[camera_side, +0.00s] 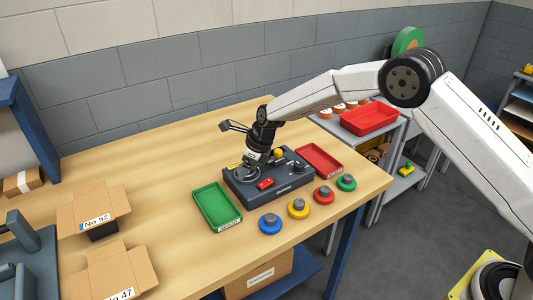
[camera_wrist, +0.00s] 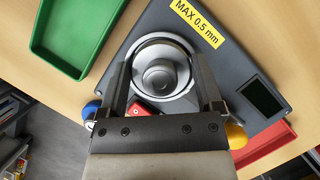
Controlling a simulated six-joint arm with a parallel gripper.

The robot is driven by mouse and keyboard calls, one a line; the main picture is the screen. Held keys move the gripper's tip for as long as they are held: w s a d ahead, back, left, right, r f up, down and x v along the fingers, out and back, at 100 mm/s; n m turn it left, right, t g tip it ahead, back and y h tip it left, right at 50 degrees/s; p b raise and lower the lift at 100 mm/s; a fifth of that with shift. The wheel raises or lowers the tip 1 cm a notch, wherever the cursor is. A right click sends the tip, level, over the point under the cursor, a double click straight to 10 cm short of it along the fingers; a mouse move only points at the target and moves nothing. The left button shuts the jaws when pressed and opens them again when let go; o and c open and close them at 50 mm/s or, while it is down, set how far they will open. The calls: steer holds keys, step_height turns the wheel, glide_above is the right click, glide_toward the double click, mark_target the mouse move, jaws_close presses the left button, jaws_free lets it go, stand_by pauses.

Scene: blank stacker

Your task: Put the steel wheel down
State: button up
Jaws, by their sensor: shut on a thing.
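The steel wheel (camera_wrist: 160,74) is a round silver disc with a raised hub, between my two dark fingers in the wrist view. My gripper (camera_wrist: 161,64) is shut on it, pointing down. In the side view my gripper (camera_side: 252,158) is low over the left part of a dark grey machine (camera_side: 268,190). The wheel (camera_side: 246,172) is small there and partly hidden by my gripper. I cannot tell whether it touches the machine's top or hangs just above it. A yellow "MAX 0.5 mm" label (camera_wrist: 196,22) lies beside the wheel.
A green tray (camera_side: 217,207) stands left of the machine, and a red tray (camera_side: 319,159) right of it. Several coloured round pieces with grey knobs, such as the blue one (camera_side: 270,223), line the front. The machine has a red button (camera_side: 265,183) and a yellow knob (camera_side: 278,153).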

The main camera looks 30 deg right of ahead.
steer(key=shift+s+f, duration=0.2)
steer(key=shift+f, duration=0.15)
steer(key=o, duration=1.3)
steer(key=shift+s+d+f, duration=0.1)
steer(key=shift+f, duration=0.05)
steer(key=shift+o, duration=0.2)
steer(key=shift+r, duration=0.85)
steer(key=v, duration=1.2)
